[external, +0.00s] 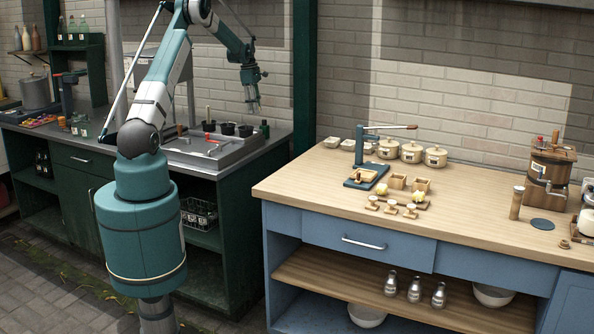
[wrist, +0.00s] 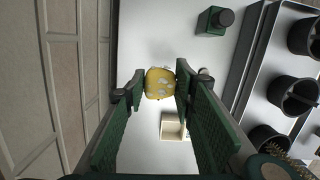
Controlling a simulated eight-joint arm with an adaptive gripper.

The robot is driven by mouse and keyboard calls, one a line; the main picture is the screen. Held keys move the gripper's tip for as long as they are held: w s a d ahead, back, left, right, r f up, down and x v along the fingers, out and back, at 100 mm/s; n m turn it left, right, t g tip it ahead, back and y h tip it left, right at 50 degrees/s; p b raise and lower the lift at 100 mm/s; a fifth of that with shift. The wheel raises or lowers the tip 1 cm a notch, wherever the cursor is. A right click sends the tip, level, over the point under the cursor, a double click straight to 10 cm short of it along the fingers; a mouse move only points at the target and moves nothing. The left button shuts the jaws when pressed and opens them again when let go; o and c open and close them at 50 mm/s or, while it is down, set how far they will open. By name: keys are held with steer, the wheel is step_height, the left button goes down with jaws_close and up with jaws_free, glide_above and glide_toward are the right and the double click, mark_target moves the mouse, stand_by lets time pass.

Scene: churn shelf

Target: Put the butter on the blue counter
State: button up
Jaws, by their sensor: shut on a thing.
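My gripper (external: 252,103) hangs above the back of the dark green counter. In the wrist view my gripper (wrist: 160,88) has its green fingers closed around a yellow lump with white patches, apparently the butter (wrist: 160,80), held between the fingertips. I cannot make out the lump in the external view. The blue counter (external: 310,192) has a pale wooden top and stands to the right, well apart from my gripper. Two small yellow pieces (external: 383,190) sit on it by small wooden boxes and stamps.
On the green counter (external: 90,133), a metal tray holds black pots (external: 228,129); a dark green bottle (external: 265,129) stands beside it. The blue counter carries a lever press (external: 366,160), lidded pots (external: 411,152) and a wooden churn (external: 548,175). Its front left top is clear.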

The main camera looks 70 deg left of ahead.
steer(key=shift+f, duration=2.4)
steer(key=shift+f, duration=2.3)
steer(key=shift+f+b, duration=0.25)
steer(key=shift+b, duration=0.1)
steer(key=o, duration=1)
steer(key=shift+r, duration=0.1)
steer(key=shift+c, duration=0.2)
steer(key=shift+p, duration=0.5)
steer(key=shift+s+a+r, duration=0.1)
steer(key=shift+s+r, duration=0.1)
steer(key=shift+r, duration=1.05)
steer(key=shift+s+a+r, duration=0.1)
steer(key=shift+s+r, duration=0.05)
steer(key=shift+r, duration=1.15)
steer(key=shift+s+a+r, duration=0.1)
steer(key=shift+s+r, duration=0.1)
steer(key=shift+r, duration=1.05)
